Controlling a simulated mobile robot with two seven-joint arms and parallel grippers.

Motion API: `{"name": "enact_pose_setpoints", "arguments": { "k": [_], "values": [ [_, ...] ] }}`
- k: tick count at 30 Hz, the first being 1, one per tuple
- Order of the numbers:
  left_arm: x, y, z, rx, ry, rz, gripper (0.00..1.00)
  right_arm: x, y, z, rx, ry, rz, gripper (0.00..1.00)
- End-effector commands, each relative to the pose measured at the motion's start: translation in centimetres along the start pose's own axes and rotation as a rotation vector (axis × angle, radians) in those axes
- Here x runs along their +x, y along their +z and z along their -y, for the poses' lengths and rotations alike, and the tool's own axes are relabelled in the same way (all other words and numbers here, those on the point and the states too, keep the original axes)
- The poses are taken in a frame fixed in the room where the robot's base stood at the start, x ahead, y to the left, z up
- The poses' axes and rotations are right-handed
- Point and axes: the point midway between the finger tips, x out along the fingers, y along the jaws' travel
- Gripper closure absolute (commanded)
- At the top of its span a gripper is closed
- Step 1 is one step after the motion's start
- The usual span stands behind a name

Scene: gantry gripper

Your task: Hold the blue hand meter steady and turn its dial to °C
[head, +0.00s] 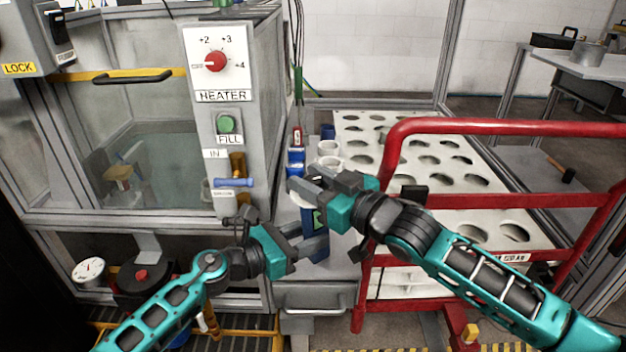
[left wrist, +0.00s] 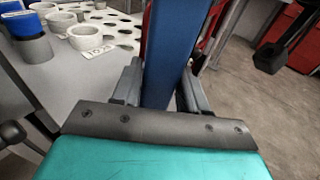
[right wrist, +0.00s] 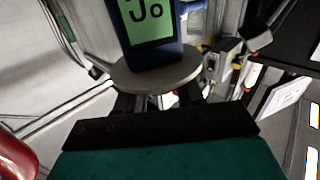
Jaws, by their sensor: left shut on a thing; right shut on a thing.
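The blue hand meter (head: 319,246) stands roughly upright, partly hidden by my grippers. My left gripper (head: 306,239) is shut on its body; the left wrist view shows the blue body (left wrist: 173,50) between the fingers. My right gripper (head: 305,183) is shut at the top of the meter on the pale round dial (head: 299,199). In the right wrist view the dial (right wrist: 158,78) is a light disc between the fingers, beside the meter's green screen (right wrist: 150,18). The screen's characters are upside down and cut off by the frame edge; they look like °C.
A grey counter holds blue items (head: 296,160) and white cups (head: 329,148) just behind the meter. A white rack with holes (head: 350,125) lies behind a red rail (head: 480,126) at right. A heater panel (head: 222,80) and glass tank (head: 130,140) stand at left.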

Motion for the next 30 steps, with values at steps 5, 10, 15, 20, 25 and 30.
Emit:
{"name": "enact_pose_setpoints", "arguments": {
  "k": [5,10,15,20,25,30],
  "values": [
    [0.13,0.04,0.24,0.0,-0.006,0.001,0.79,0.12,-0.33,0.22,-0.004,-0.09,-0.008,0.93],
    [0.15,0.05,0.3,0.0,-0.007,0.001,0.79,0.16,-0.33,0.23,-0.001,-0.154,-0.011,0.93],
    [0.17,0.06,0.35,0.0,-0.008,0.001,0.79,0.18,-0.28,0.31,0.002,-0.206,-0.013,0.93],
    [0.18,0.06,0.39,0.0,-0.009,0.001,0.79,0.05,-0.18,0.1,0.003,-0.235,-0.011,0.93],
    [0.17,0.06,0.39,0.0,-0.009,0.002,0.79,-0.1,-0.07,-0.19,0.005,-0.248,-0.008,0.93],
    [0.14,0.06,0.34,0.0,-0.008,0.002,0.79,-0.17,0.03,-0.37,0.005,-0.25,-0.005,0.93]
  ]
}}
